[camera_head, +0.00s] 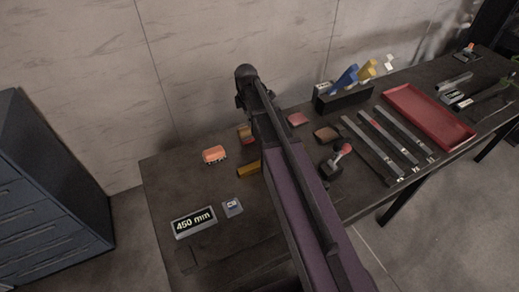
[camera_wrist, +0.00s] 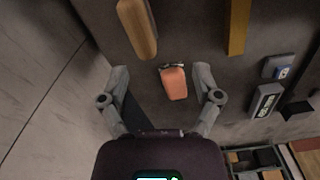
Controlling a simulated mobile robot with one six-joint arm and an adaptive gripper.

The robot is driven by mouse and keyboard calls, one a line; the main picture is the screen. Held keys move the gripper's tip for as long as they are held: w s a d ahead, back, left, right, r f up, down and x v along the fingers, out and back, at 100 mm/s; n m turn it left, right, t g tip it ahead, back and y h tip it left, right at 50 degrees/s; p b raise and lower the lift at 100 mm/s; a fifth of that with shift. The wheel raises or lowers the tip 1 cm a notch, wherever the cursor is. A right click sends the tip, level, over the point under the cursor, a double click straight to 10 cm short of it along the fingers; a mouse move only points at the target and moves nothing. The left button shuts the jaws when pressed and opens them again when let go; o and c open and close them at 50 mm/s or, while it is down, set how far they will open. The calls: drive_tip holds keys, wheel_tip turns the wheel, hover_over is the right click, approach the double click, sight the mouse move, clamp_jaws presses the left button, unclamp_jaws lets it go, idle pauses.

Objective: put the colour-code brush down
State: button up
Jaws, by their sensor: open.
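An orange brush-like block (camera_head: 214,154) with a paler lower edge lies on the dark table near its left end. I take it for the colour-code brush. In the wrist view the same orange block (camera_wrist: 174,84) shows between and below the fingers of my gripper (camera_wrist: 160,72). The fingers are spread wide, with a visible gap on each side of the block, and they hold nothing. How high the fingers are above the table cannot be told. In the head view my arm covers the middle of the table, and the fingers cannot be made out.
A wooden block (camera_wrist: 137,27) and a yellow bar (camera_wrist: 237,27) lie near the orange block. A 450 mm display (camera_head: 194,222) and a small grey device (camera_head: 232,206) sit at the front left. A red tray (camera_head: 428,117) stands further right. A wall runs behind the table.

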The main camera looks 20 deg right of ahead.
drive_tip(key=s+m, duration=1.7)
drive_tip(key=s, duration=0.2)
drive_tip(key=shift+s+m, duration=0.2)
drive_tip(key=shift+m, duration=0.1)
drive_tip(key=shift+a, duration=0.1)
drive_tip(key=shift+o, duration=0.5)
drive_tip(key=shift+w+d+r+n+p, duration=0.15)
drive_tip(key=shift+w+r+n+p, duration=0.15)
drive_tip(key=shift+w+n, duration=3.25)
drive_tip(key=shift+w+d+r+n+p, duration=0.2)
drive_tip(key=shift+w+r+n+p, duration=0.05)
drive_tip(key=shift+w+n, duration=3.25)
drive_tip(key=shift+w+d+r+n+p, duration=0.15)
drive_tip(key=shift+w+r+n+p, duration=0.15)
drive_tip(key=shift+w+n, duration=3.25)
drive_tip(key=shift+w+f+m, duration=0.2)
drive_tip(key=shift+w+m, duration=0.2)
drive_tip(key=shift+m, duration=0.1)
